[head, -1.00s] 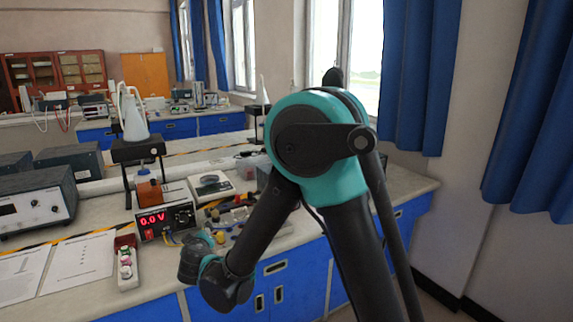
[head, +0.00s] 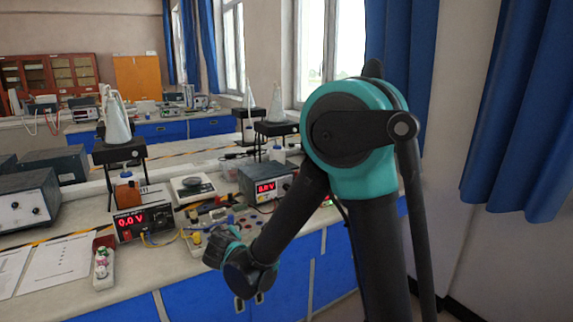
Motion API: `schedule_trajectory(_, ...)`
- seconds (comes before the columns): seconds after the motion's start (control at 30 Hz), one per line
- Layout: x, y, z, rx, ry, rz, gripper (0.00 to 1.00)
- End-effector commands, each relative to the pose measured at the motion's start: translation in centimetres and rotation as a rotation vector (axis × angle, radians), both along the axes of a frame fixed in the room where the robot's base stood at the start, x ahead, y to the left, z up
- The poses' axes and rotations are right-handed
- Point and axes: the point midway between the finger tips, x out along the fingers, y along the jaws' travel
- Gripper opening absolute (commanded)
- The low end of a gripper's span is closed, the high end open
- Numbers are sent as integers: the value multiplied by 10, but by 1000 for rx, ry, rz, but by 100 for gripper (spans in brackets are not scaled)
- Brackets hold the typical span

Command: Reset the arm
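My arm, teal and black, stands at the right of the head view and folds down to the left. Its wrist end hangs in front of the bench edge. My gripper (head: 222,246) is at that end, small and dark, partly hidden by the wrist. I cannot see its fingers clearly, and no held thing shows. The bench (head: 190,283) has a pale top and blue cabinet fronts.
A power supply (head: 145,223) reading 0.0 V and a second red-display unit (head: 265,181) stand on the bench. A flask (head: 116,121) sits on a black stand. A power strip (head: 104,263) and paper sheets (head: 58,262) lie left. Blue curtains (head: 522,110) hang right.

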Motion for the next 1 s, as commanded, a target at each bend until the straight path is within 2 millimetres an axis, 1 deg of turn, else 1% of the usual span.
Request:
schedule_trajectory(0.03,4,-19,0,1,19,-29,50)
schedule_trajectory(0.07,5,-30,-1,1,33,-45,50)
schedule_trajectory(0.17,9,-72,-5,2,88,-108,50)
schedule_trajectory(0.27,7,-126,-10,9,160,-189,50)
schedule_trajectory(0.3,4,-151,-14,15,195,-226,50)
schedule_trajectory(0.33,1,-169,-16,20,222,-252,50)
schedule_trajectory(0.37,-4,-186,-19,27,250,-278,50)
schedule_trajectory(0.4,-11,-209,-23,38,287,-312,50)
schedule_trajectory(0.47,-24,-240,-29,54,342,-359,50)
schedule_trajectory(0.5,-33,-258,-33,69,378,-389,50)
schedule_trajectory(0.57,-50,-285,-39,93,430,-430,50)
schedule_trajectory(0.6,-62,-301,-44,109,465,-456,50)
schedule_trajectory(0.67,-81,-322,-50,139,515,-493,50)
schedule_trajectory(0.7,-95,-334,-55,161,549,-515,50)
schedule_trajectory(0.77,-115,-350,-62,196,596,-544,50)
schedule_trajectory(0.8,-129,-358,-66,222,626,-562,50)
schedule_trajectory(0.9,-159,-372,-76,283,688,-595,50)
schedule_trajectory(1.0,-181,-378,-83,333,731,-614,50)
